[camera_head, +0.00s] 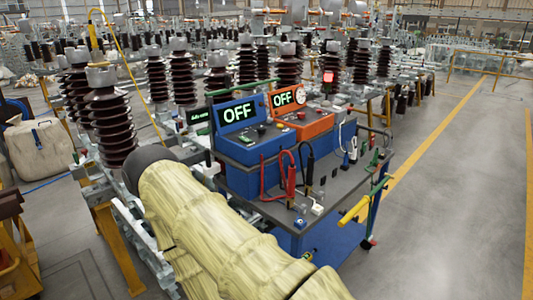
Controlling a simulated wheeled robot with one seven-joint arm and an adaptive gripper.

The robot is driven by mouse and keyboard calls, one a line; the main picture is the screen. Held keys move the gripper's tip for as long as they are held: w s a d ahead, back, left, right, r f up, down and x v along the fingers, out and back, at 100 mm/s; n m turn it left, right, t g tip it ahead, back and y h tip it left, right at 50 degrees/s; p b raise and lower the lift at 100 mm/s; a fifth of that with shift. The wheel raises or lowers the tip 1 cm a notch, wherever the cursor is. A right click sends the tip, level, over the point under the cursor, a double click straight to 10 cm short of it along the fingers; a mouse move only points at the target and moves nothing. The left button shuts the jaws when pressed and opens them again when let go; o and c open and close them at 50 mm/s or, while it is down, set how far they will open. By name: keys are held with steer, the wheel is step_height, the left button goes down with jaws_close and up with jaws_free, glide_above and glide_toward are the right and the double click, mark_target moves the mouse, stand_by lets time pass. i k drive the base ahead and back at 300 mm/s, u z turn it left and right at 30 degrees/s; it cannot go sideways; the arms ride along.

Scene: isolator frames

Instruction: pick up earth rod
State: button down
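I cannot tell for sure which thing is the earth rod. A rod with a thick yellow grip (353,210) and a thin green part (378,185) lies slanted at the right end of the test trolley (345,193), its yellow end sticking out past the front edge. Another yellow rod (93,37) stands upright on top of a brown insulator at the far left, with a yellow cable hanging from it. My arm, in a pale yellow cover, fills the bottom middle. My gripper does not show.
The trolley carries a blue unit (245,133) and an orange unit (300,112), both reading OFF, with red and black leads (290,175) in front. Brown insulators (108,125) on metal frames stand left and behind. The grey floor (450,200) at right is clear.

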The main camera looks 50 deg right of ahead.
mark_target(365, 199)
steer(key=z, duration=2.1)
steer(key=k, duration=0.55)
steer(key=u, duration=0.55)
steer(key=k, duration=0.65)
steer(key=z, duration=0.75)
steer(key=i, duration=0.7)
steer(key=z, duration=0.7)
steer(key=i, duration=0.9)
steer(key=u, duration=0.85)
steer(key=i, duration=0.65)
steer(key=u, duration=0.8)
